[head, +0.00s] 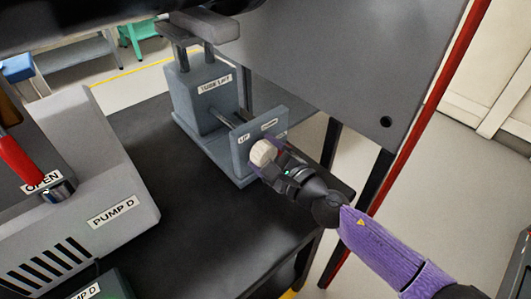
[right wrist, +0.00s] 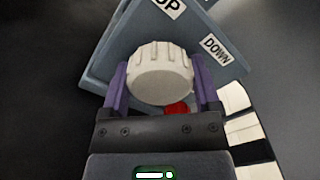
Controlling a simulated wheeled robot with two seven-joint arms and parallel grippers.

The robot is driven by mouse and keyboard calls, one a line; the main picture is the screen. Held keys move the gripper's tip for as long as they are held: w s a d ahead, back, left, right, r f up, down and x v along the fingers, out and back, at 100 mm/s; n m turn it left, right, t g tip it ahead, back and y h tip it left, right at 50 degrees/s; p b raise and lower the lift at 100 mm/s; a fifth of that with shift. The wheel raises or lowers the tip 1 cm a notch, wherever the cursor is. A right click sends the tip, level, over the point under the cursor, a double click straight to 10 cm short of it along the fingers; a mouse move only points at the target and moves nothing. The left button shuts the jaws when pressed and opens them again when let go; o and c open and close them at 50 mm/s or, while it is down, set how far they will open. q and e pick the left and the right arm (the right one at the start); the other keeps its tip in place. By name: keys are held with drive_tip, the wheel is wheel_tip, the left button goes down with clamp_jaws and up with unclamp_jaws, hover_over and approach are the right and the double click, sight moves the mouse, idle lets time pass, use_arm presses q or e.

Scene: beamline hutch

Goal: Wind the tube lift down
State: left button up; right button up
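The tube lift (head: 205,98) is a grey box on a base plate on the dark bench top, with a rod running to an upright front plate (head: 240,152). The plate carries UP and DOWN labels and a ribbed off-white knob (head: 263,152). In the right wrist view the knob (right wrist: 160,75) sits between the two purple fingers of my right gripper (right wrist: 161,82), with no clear gap on either side. The DOWN label (right wrist: 216,49) is right of the knob. A red part (right wrist: 177,108) shows partly below it. My left gripper is out of view.
A grey PUMP D housing (head: 110,212) with a red-handled lever (head: 20,160) by an OPEN label stands at the left. A large grey panel (head: 340,60) rises behind the lift. A red post (head: 430,105) stands at the right. The bench top between pump and lift is clear.

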drive_tip(key=c, duration=0.5)
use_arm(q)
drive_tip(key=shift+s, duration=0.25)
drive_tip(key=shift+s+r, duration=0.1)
use_arm(e)
drive_tip(key=shift+m, duration=1.7)
drive_tip(key=shift+m+p, duration=0.4)
drive_tip(key=shift+m, duration=1.2)
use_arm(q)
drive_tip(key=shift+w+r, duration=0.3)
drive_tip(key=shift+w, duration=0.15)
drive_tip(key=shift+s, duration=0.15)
use_arm(e)
drive_tip(key=shift+m, duration=0.3)
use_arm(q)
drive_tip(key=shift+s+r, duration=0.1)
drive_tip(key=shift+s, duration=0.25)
